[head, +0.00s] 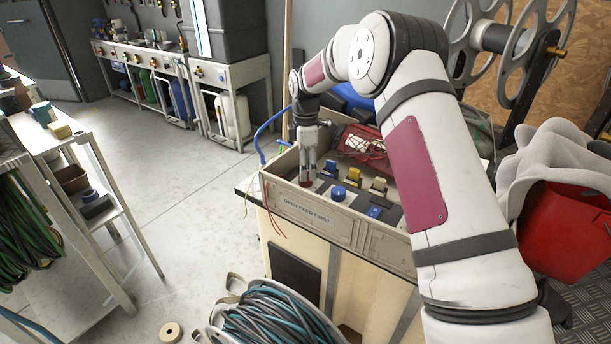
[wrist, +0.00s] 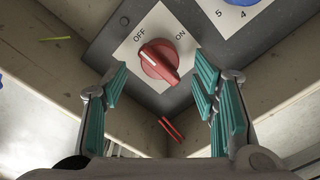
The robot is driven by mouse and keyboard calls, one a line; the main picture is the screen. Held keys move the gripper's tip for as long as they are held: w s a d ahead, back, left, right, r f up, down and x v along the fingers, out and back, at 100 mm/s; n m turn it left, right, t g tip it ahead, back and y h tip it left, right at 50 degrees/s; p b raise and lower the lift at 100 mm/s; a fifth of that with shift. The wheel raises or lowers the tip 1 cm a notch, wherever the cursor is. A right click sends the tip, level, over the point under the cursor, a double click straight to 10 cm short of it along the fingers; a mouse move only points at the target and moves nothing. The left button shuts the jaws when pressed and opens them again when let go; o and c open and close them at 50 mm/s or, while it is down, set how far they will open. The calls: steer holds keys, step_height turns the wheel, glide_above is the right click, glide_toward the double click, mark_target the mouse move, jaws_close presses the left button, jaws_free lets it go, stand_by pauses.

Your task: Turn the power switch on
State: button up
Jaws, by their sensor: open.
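The power switch is a red rotary knob (wrist: 160,62) on a white plate marked OFF and ON in the wrist view. Its pale pointer line faces the OFF side. In the head view the red knob (head: 306,183) shows just below my gripper (head: 307,168), at the left end of the control box (head: 305,207). In the wrist view my gripper (wrist: 160,82) is open, with one teal-padded finger to the left of the knob and one to the right. The fingers look apart from the knob; the remaining distance is hard to tell.
A blue knob (head: 338,193) with numbers around it sits right of the red one. Yellow switches (head: 353,175) and a blue button (head: 374,212) lie farther along. The box's raised walls edge the panel. A hose coil (head: 268,316) stands in front.

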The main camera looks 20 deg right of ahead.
steer(key=shift+f, duration=1.65)
steer(key=c, duration=1.1)
steer(key=shift+c, duration=0.2)
